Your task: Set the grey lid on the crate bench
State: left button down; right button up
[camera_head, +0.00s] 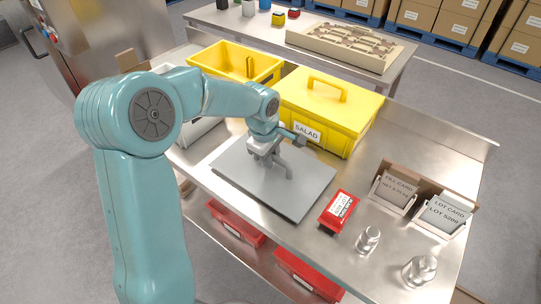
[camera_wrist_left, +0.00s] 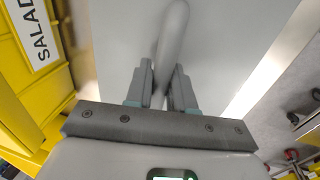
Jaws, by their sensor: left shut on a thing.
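The grey lid (camera_head: 238,176) is a flat, rectangular plate with a raised bar handle (camera_wrist_left: 172,35). My left gripper (camera_head: 280,160) is shut on that handle; in the left wrist view its two fingers (camera_wrist_left: 160,75) sit on either side of the bar. The lid is level over the front middle of the steel crate bench (camera_head: 395,262), just in front of the yellow SALAD crate. I cannot tell whether its underside touches the bench top. My right gripper is not in view.
The lidded yellow SALAD crate (camera_head: 345,118) and an open yellow crate (camera_head: 225,54) stand behind. A grey crate (camera_head: 196,131) is partly hidden by my arm. A red box (camera_head: 338,211), metal weights (camera_head: 420,270) and card holders (camera_head: 448,213) stand to the right.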

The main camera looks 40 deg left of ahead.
aim_at(265, 172)
pick_arm(q)
jog(key=shift+f, duration=0.1)
jog(key=c, duration=1)
grip_release()
jog(key=shift+d, duration=0.1)
jog(key=shift+r, duration=0.35)
jog(key=r, duration=0.3)
jog(key=s+r, duration=0.1)
jog(key=r, duration=0.3)
jog(key=s+r, duration=0.1)
jog(key=r, duration=0.3)
jog(key=shift+s+d+r, duration=0.1)
jog(key=shift+s+r, duration=0.05)
jog(key=shift+r, duration=0.05)
jog(key=shift+s, duration=0.1)
